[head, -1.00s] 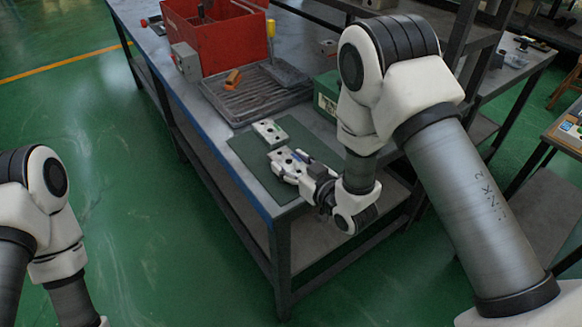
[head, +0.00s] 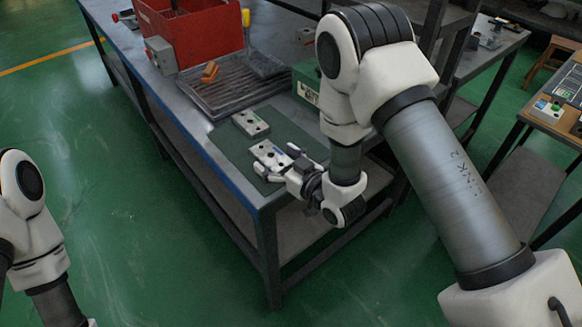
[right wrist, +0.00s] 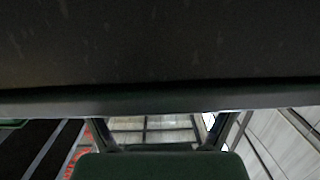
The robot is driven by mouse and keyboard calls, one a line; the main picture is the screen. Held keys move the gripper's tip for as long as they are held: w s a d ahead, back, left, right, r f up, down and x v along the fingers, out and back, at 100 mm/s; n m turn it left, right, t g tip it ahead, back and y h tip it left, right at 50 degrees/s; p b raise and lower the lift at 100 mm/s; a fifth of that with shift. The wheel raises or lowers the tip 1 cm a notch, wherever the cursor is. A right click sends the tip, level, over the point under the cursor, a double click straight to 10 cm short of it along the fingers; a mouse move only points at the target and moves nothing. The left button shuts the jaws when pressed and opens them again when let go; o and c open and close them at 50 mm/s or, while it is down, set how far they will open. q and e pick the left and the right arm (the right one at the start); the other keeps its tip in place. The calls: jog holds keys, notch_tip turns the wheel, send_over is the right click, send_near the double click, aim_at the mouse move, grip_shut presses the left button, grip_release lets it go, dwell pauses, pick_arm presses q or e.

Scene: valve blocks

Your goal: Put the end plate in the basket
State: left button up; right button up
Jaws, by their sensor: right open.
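Two light metal blocks with dark holes sit on the dark green mat (head: 229,146) at the near end of the bench. The farther block (head: 250,122) stands clear of my gripper. The nearer block (head: 267,152) lies between or just ahead of the spread fingers of my right gripper (head: 279,161), which is open. I cannot tell whether they touch it, or which part is the end plate. A dark surface (right wrist: 160,45) fills the upper right wrist view. No basket shows clearly; an open red bin (head: 195,35) stands farther back. My left gripper is out of frame.
Behind the mat is a dark ribbed tray (head: 215,100) with a small orange piece (head: 210,72). A grey box (head: 161,54) stands left of it. A green box (head: 305,82) is close to my right arm. The bench's blue edge (head: 185,130) runs along the left.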

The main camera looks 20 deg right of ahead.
jog(key=v, duration=1.1)
jog(key=s+d+f+m+g+h, duration=0.1)
jog(key=s+f+g, duration=0.4)
jog(key=f, duration=0.5)
jog(key=s+d+f+m+g+h, duration=0.1)
jog(key=s+d+f+g+h, duration=0.2)
jog(key=f, duration=0.8)
jog(key=s+g, duration=0.2)
jog(key=s, duration=0.2)
jog(key=shift+s+f+m+g+b, duration=0.25)
jog(key=shift+s+m+g+b, duration=0.05)
jog(key=shift+s+m, duration=0.1)
jog(key=shift+o, duration=0.2)
jog(key=s+d+f+m+g+h, duration=0.1)
jog(key=s+f+g, duration=0.3)
jog(key=s, duration=0.6)
jog(key=shift+d+m+g+h, duration=0.4)
jog(key=shift+d, duration=0.1)
